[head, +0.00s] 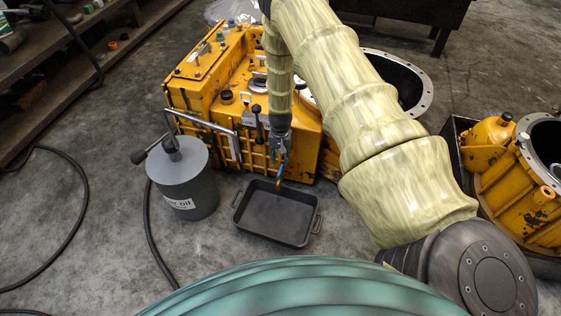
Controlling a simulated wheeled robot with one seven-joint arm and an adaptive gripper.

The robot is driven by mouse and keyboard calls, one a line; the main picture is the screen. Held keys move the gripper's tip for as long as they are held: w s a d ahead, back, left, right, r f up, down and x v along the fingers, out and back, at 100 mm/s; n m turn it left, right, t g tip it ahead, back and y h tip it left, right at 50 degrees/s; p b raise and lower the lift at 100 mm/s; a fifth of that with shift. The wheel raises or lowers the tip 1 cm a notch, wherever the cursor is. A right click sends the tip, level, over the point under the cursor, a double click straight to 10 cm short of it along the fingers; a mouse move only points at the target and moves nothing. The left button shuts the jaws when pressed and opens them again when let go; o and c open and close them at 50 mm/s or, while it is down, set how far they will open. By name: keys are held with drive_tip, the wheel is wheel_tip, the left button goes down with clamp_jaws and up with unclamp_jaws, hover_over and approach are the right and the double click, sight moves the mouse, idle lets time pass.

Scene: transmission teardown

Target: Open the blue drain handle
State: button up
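My gripper (279,151) points down at the front face of the yellow transmission housing (203,75). A small blue piece (283,164), which looks like the drain handle, shows right at the gripper's fingertips. A narrow orange-yellow bit shows just below it. The fingers and the handle overlap in this view and are very small, so I cannot tell whether they touch or whether the fingers are shut. A black drain pan (273,218) lies on the floor below the handle, and it looks empty.
A grey oil can (184,180) with a pump handle stands left of the pan. A black hose (81,190) lies on the floor at left. Another yellow housing (517,190) sits at right. A shelf (60,50) stands at upper left.

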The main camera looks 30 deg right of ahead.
sight(281, 169)
drive_tip(key=shift+r, duration=2)
drive_tip(key=shift+f, duration=0.1)
drive_tip(key=b, duration=0.4)
drive_tip(key=f+b, duration=0.1)
drive_tip(key=b, duration=0.3)
drive_tip(key=shift+w+f+m, duration=0.2)
drive_tip(key=shift+f+m, duration=0.05)
drive_tip(key=shift+m, duration=0.05)
drive_tip(key=b, duration=0.5)
drive_tip(key=shift+s+r+m+b, duration=0.2)
drive_tip(key=shift+m+b, duration=0.1)
drive_tip(key=shift+b, duration=0.1)
wheel_tip(281, 169, down, 11)
drive_tip(key=b, duration=0.5)
drive_tip(key=shift+r, duration=0.15)
